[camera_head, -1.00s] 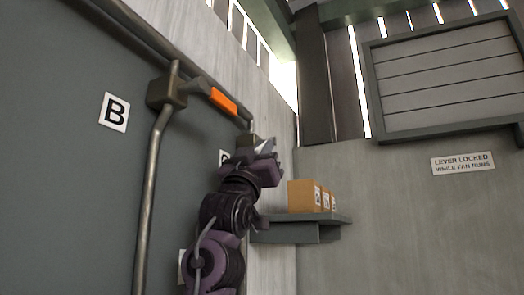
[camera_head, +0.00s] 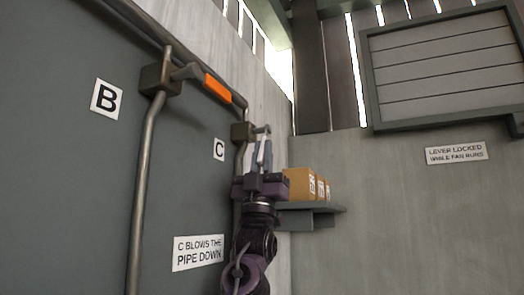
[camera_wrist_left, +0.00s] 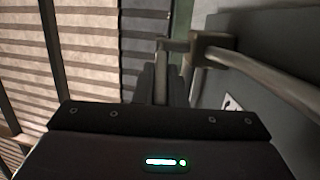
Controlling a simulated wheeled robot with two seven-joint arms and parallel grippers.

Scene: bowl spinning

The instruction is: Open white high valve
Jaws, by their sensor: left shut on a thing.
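The white valve handle (camera_head: 267,153) hangs down from a short crank at the dark valve block (camera_head: 241,131) by the "C" label, high on the grey panel. My left gripper (camera_head: 261,157) points up and is shut on this handle; its fingers hide part of it. In the left wrist view the gripper (camera_wrist_left: 164,85) reaches up to the crank, beside the valve block (camera_wrist_left: 212,47) on its pipe; the handle's white part is hard to make out there. My right gripper is in neither view.
A valve with an orange handle (camera_head: 218,88) sits left, by the "B" label (camera_head: 107,98). A shelf (camera_head: 318,210) with cardboard boxes (camera_head: 300,184) stands close right of my left gripper. A sign (camera_head: 199,252) reads "C blows the pipe down". Another sign (camera_head: 456,153) says "lever locked while fan runs".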

